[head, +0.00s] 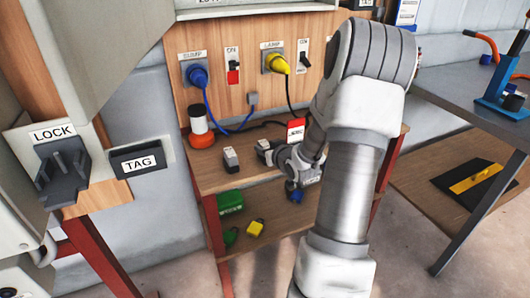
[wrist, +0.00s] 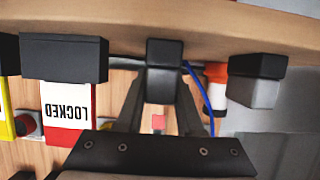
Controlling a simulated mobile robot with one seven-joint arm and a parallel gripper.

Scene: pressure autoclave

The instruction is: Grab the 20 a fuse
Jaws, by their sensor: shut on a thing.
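My gripper (wrist: 163,88) is shut on a dark block-shaped fuse (wrist: 164,52), one finger on each side of it. In the head view my gripper (head: 274,153) points left over the wooden shelf, with the fuse (head: 263,146) at its tip. A second, similar fuse (head: 230,159) stands to the left on the shelf, apart from the gripper; it also shows at the right of the wrist view (wrist: 256,78). No rating can be read on either fuse. The lower part of my arm hides some of the shelf.
A white-and-orange container (head: 200,128) and a blue cable (head: 230,130) are behind. A yellow padlock (head: 255,228) and green box (head: 230,201) are on the lower shelf.

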